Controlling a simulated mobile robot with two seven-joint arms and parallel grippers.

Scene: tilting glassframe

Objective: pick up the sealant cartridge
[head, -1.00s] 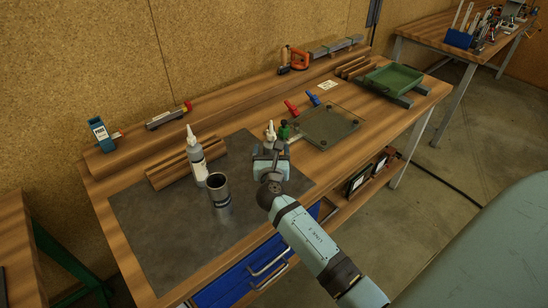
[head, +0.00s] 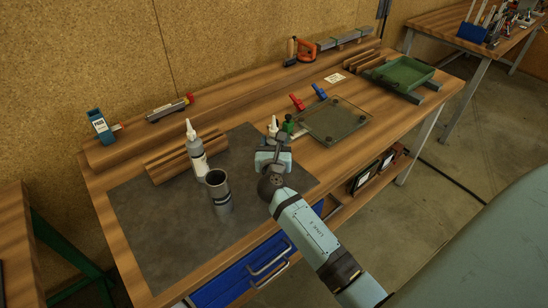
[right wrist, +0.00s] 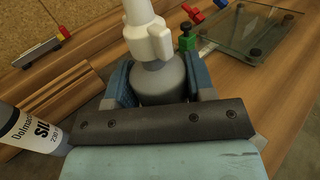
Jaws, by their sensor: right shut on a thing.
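A grey sealant cartridge with a white nozzle (right wrist: 160,82) is between the two blue fingers of my right gripper (right wrist: 160,90), which is shut on it. In the head view my right gripper (head: 273,156) hides most of this cartridge; only its white nozzle tip (head: 273,126) shows behind the wrist. I cannot tell whether its base touches the bench. A second, similar cartridge (head: 196,156) with a white nozzle stands upright on the dark mat, left of the gripper. My left gripper is not in view.
A metal cup (head: 219,192) stands on the dark mat (head: 150,235). Grooved wooden blocks (head: 168,166) lie behind it. A glass plate (head: 340,121) with a green clamp (head: 288,126) beside it is right of the gripper. A green tray (head: 403,75) sits farther right.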

